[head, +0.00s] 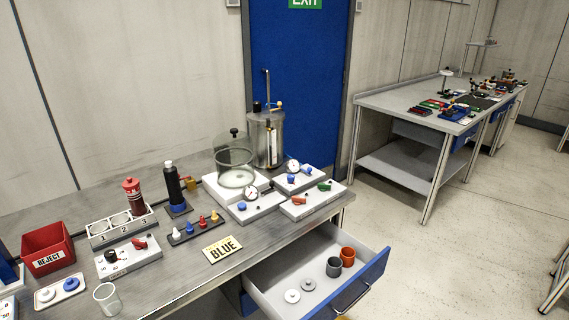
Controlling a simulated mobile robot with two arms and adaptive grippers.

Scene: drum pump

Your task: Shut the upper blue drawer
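The upper blue drawer (374,279) stands pulled out from under the front right of the near workbench (155,281). Its blue front carries a dark bar handle (352,297). Inside its pale tray lie a grey cup (334,267), an orange-red cup (348,256) and two whitish round lids (292,296). Part of a blue front below the bench shows left of the open drawer. Neither of my grippers is in the head view.
Open floor (440,240) lies right of the drawer. A second bench (400,100) stands farther back.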

